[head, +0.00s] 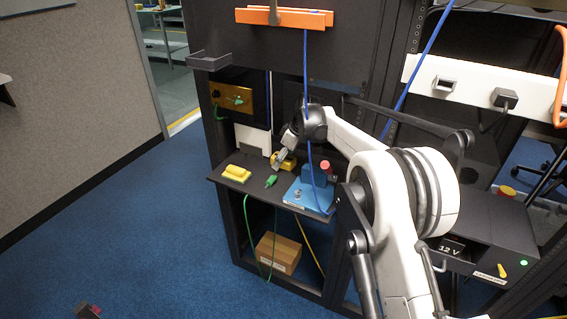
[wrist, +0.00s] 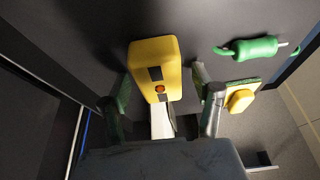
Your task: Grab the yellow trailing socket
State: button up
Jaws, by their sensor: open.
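The yellow trailing socket (wrist: 150,56) is a rounded yellow block with two dark patches and a round orange-red spot. In the wrist view it lies between the two fingers of my gripper (wrist: 160,88), with a gap visible on each side. My gripper is open. In the head view the yellow trailing socket (head: 288,164) sits on the dark shelf, partly hidden by my gripper (head: 280,157), which reaches down to it from above.
Left of it on the shelf (head: 222,184) lies a yellow plate with a raised part (head: 236,172). A green connector (head: 270,181) lies in front. A blue box (head: 308,194) with a red knob stands right, with a blue cable passing close to my arm.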

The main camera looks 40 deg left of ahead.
jog(key=c, duration=1.3)
jog(key=shift+r, duration=0.1)
jog(key=shift+c, duration=0.2)
